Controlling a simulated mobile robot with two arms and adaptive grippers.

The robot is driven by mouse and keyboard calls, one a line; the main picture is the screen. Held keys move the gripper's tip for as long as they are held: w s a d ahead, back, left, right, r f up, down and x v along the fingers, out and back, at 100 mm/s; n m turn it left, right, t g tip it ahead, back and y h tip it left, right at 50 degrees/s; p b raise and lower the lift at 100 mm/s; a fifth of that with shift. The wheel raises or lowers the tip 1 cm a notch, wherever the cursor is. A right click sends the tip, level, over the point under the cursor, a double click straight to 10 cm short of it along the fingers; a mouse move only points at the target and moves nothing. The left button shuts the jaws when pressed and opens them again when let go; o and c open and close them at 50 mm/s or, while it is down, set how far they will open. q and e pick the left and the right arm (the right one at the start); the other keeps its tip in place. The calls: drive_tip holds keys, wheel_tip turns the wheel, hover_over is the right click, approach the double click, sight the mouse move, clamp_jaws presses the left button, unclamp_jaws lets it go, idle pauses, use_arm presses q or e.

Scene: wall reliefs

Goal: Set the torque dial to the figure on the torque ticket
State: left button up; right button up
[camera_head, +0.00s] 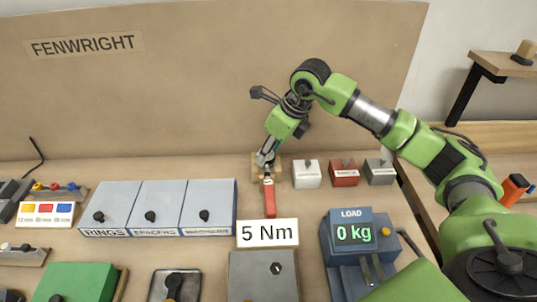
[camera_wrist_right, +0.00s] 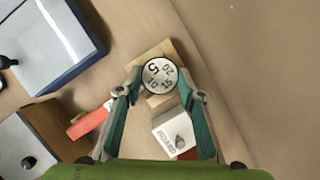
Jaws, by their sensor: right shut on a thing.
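The torque ticket (camera_head: 267,233) is a white card reading "5 Nm" at the front middle of the bench. The torque dial (camera_wrist_right: 160,76) is a round white disc with a dark rim, marked 5, 10, 15 and 20. The 5 is at its upper left in the right wrist view; I cannot make out an index mark. My right gripper (camera_wrist_right: 160,78) is shut on the dial, a finger on each side. In the head view, my right gripper (camera_head: 266,158) reaches down over the dial and hides it. A red handle (camera_head: 269,200) extends forward from there. My left gripper is out of view.
Grey, red and white small boxes stand right of the gripper, the white box (camera_head: 307,174) nearest. Lidded blue-grey bins (camera_head: 160,208) are at left. A LOAD scale (camera_head: 353,233) reading 0 kg is at front right. A tan panel (camera_head: 200,90) rises behind.

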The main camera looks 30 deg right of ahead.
idle(0.4)
drive_tip(key=o, duration=1.1)
drive_tip(key=v, duration=1.2)
drive_tip(key=shift+d, duration=0.1)
